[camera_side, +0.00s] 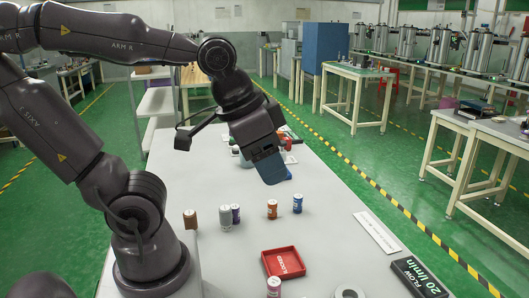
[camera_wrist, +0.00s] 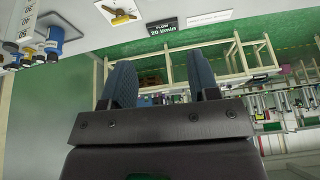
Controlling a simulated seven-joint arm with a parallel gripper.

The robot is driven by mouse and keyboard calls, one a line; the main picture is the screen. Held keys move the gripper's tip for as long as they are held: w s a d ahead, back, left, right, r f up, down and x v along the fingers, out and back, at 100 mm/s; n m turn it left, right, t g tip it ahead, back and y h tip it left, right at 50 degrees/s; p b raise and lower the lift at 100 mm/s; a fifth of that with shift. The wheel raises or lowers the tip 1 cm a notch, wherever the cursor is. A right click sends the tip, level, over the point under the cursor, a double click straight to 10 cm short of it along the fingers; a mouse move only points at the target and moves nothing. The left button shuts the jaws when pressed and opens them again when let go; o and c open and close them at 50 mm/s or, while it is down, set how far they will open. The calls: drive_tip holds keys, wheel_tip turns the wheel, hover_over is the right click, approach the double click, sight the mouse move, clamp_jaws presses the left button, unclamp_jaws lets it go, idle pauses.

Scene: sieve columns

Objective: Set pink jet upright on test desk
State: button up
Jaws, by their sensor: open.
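I cannot clearly pick out a pink jet in either view.
A red tray (camera_side: 265,262) lies near the front, with a black flow sign (camera_side: 418,277) and a white label strip (camera_side: 377,233) to its right. Small items lie behind my gripper.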

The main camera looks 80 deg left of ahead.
drive_tip(key=shift+o, duration=0.4)
drive_tip(key=shift+s+a+r+t, duration=0.15)
drive_tip(key=shift+s+r+t, duration=0.05)
drive_tip(key=shift+r+t, duration=0.25)
